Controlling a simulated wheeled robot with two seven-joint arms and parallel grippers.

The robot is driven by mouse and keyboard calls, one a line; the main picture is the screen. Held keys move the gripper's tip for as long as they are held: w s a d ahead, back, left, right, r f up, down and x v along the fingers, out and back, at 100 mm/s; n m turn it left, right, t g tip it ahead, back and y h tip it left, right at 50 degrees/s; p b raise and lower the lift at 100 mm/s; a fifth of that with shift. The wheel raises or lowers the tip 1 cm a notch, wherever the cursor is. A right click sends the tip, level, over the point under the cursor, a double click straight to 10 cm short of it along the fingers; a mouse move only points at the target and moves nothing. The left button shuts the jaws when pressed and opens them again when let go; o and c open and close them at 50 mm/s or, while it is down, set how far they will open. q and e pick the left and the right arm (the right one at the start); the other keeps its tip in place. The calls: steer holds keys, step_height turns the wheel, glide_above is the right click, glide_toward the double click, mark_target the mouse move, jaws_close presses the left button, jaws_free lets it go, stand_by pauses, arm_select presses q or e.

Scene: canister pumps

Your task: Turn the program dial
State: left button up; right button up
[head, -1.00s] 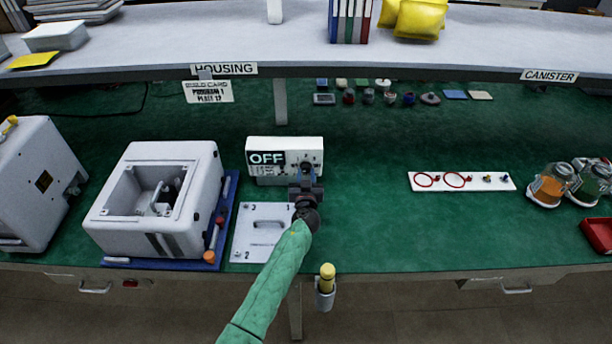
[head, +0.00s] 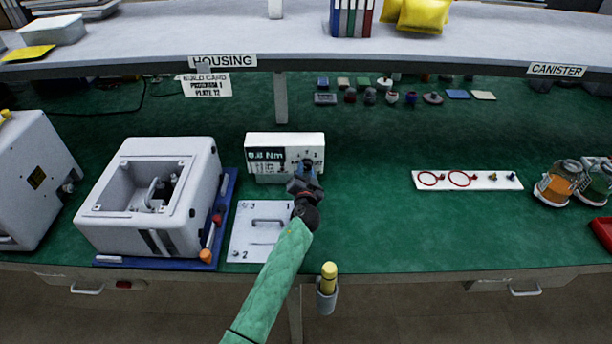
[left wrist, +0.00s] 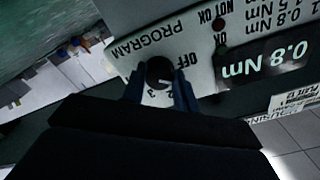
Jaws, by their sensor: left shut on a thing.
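The white controller box (head: 262,141) stands on the green bench behind the numbered plate. Its display (head: 265,155) reads 0.8 Nm. The black program dial (left wrist: 158,72) shows in the left wrist view on the panel, beside the words PROGRAM and OFF and the numbers 2 and 3. The display also shows there upside down (left wrist: 265,60). My left gripper (head: 306,172) is at the right part of the box front. Its two fingers (left wrist: 160,90) are shut on the dial, one on each side. My right gripper is not in view.
A white housing (head: 150,190) on a blue tray stands left of the numbered plate (head: 257,228). A white strip with red rings (head: 467,180) and canisters (head: 560,185) lie to the right. The shelf (head: 400,60) overhangs the bench back.

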arm_select(q)
steer(key=shift+m, duration=0.8)
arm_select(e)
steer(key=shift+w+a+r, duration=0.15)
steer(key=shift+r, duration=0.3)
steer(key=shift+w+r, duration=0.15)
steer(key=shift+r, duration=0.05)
arm_select(q)
steer(key=o, duration=1)
steer(key=shift+c, duration=0.2)
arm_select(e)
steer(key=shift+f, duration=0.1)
